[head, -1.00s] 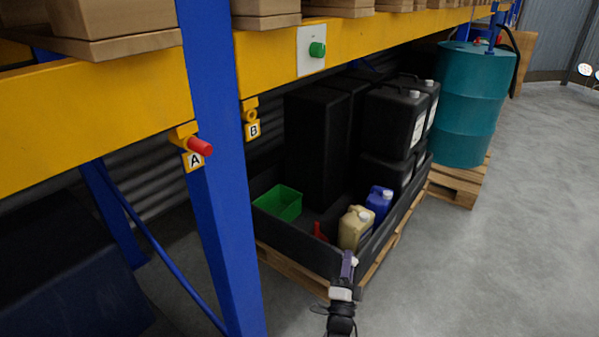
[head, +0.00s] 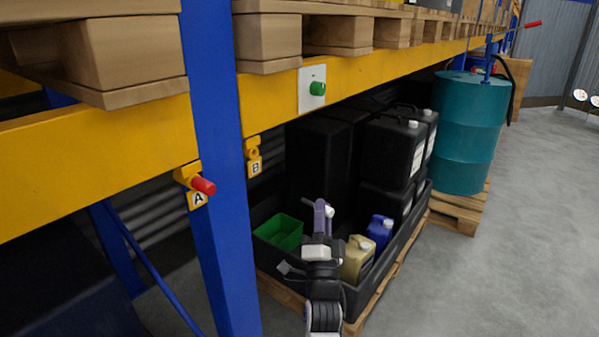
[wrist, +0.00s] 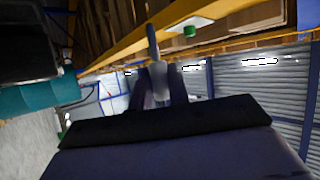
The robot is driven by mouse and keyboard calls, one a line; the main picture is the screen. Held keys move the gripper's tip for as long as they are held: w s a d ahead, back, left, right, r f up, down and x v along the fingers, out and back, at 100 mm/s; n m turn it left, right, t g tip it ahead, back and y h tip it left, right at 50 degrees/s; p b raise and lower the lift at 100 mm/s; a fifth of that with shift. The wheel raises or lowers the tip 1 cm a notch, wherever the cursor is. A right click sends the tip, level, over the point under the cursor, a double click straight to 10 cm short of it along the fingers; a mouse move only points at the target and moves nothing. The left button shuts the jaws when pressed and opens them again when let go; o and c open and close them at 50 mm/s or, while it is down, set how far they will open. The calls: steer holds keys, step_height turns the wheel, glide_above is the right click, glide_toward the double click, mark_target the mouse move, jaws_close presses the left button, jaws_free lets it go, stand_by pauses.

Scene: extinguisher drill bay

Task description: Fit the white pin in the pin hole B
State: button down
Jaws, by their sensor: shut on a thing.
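The white pin (wrist: 153,45) is held between the fingers of my gripper (wrist: 161,82) and points away from the wrist camera. In the head view its white end (head: 328,211) shows at the top of my gripper (head: 321,212), which stands in front of the black containers.
A red pin (head: 203,186) sticks out of bracket A on the blue upright (head: 214,140). A green knob (head: 317,88) sits on a white plate on the beam. Below are a green bin (head: 279,232), jugs and black containers. A teal drum (head: 468,130) stands right.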

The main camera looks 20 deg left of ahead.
steer(key=s+a+r+n+y+p, duration=0.1)
steer(key=s+a+r+n+y, duration=0.1)
steer(key=s+r, duration=0.35)
steer(key=s+a+r+n+y, duration=0.1)
steer(key=s+r+y, duration=0.1)
steer(key=r, duration=0.6)
steer(key=shift+w+a+p, duration=0.25)
steer(key=shift+a+p, duration=0.15)
steer(key=shift+a, duration=0.3)
steer(key=shift+w+a+p, duration=0.2)
steer(key=shift+a+p, duration=0.25)
steer(key=shift+a, duration=0.2)
steer(key=shift+w+a+p, duration=0.25)
steer(key=shift+a+p, duration=0.15)
steer(key=shift+a, duration=0.3)
steer(key=shift+w+a+p, duration=0.3)
steer(key=shift+a+p, duration=0.15)
steer(key=shift+a, duration=0.35)
steer(key=shift+w+a, duration=0.25)
steer(key=shift+a, duration=0.5)
steer(key=shift+w+a, duration=0.2)
steer(key=shift+a, duration=0.5)
steer(key=c, duration=1.3)
jaws_free()
steer(key=shift+o, duration=0.2)
steer(key=b+v, duration=0.9)
steer(key=b, duration=0.1)
